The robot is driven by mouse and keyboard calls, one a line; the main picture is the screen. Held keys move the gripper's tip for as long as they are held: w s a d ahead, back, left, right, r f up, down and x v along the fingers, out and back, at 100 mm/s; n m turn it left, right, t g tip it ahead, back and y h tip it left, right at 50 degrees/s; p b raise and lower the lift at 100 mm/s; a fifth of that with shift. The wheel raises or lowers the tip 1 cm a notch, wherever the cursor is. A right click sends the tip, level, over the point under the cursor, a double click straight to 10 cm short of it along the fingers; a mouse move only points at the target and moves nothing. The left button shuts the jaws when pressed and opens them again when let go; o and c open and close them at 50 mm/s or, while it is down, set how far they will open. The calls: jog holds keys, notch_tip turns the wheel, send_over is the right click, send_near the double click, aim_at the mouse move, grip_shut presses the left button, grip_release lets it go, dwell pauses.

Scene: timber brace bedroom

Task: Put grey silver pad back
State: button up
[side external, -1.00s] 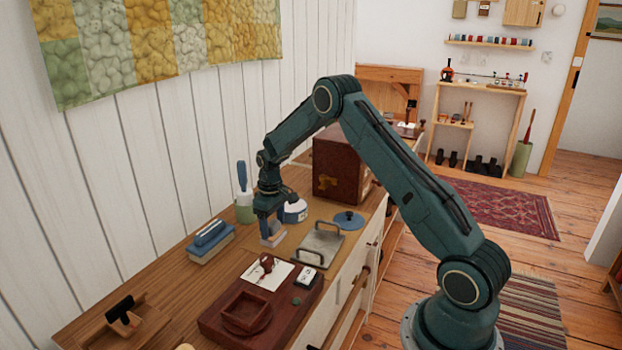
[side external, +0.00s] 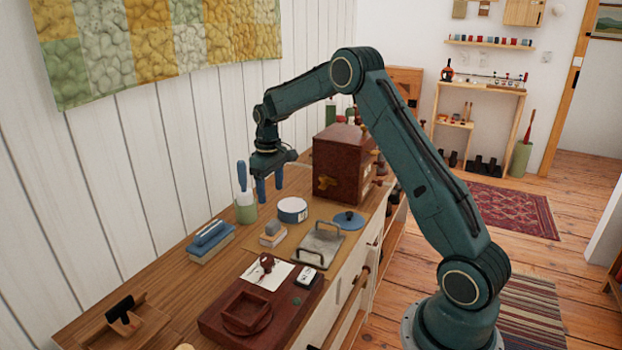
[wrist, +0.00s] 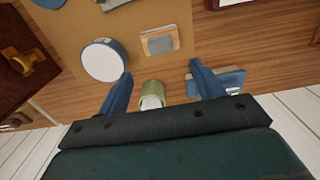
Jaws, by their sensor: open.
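A small grey pad (side external: 272,228) lies on a pale tan block (side external: 267,241) on the brown mat. In the wrist view the grey pad (wrist: 159,43) shows from above, within the outline of the tan block (wrist: 146,50). My gripper (side external: 269,186) is raised above and behind the pad, near the wall side of the counter. Its two blue fingers are spread and empty. In the wrist view my gripper (wrist: 161,70) has clear space between its fingertips, with the pad beyond them.
A round white tin (side external: 292,209) stands beside the pad, and a green cup (side external: 246,208) with a blue-handled tool stands behind. A metal plate with handles (side external: 321,243), blue books (side external: 211,240) and a dark red box (side external: 340,165) are close by.

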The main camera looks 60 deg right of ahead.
jog(key=shift+r, duration=0.15)
dwell(0.5)
jog(key=s+a+r+t, duration=0.3)
jog(key=s+a+r, duration=0.9)
jog(key=r, duration=0.4)
jog(key=s+a+t, duration=0.1)
jog(key=s+a, duration=0.3)
jog(key=s, duration=0.6)
jog(key=s+a+t, duration=0.1)
jog(key=s+a, duration=0.3)
jog(key=s, duration=0.6)
jog(key=shift+s+a+t, duration=0.3)
jog(key=shift+s, duration=0.05)
